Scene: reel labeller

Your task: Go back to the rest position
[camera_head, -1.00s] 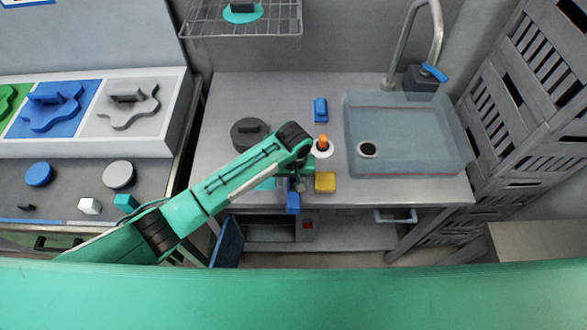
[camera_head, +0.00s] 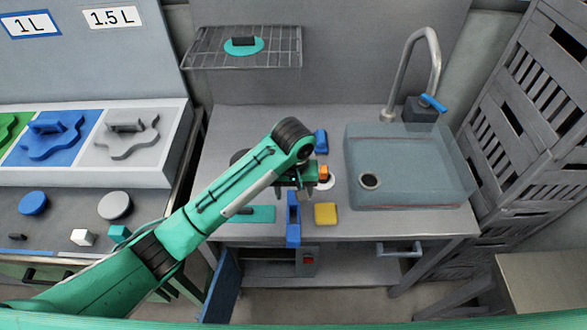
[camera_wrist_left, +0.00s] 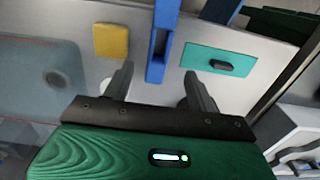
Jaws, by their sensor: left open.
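My left gripper (camera_head: 293,192) hangs above the counter, open and empty. It is over the area behind a blue slotted tool (camera_head: 293,232), which lies across the counter's front edge. In the left wrist view, the two dark fingers (camera_wrist_left: 160,74) stand apart, with the blue tool (camera_wrist_left: 159,42) beyond and between them. A yellow block (camera_head: 326,214) lies right of the tool; a teal plate with a dark handle (camera_head: 262,214) lies left of it, partly behind my arm. My right gripper is not in view.
A sink (camera_head: 410,185) with a tap (camera_head: 433,70) is at the right. A wire rack (camera_head: 200,50) hangs at the back. A blue block (camera_head: 321,141) and an orange-topped piece (camera_head: 323,172) are near my wrist. A bench with lids (camera_head: 120,205) stands left. The counter's back is mostly clear.

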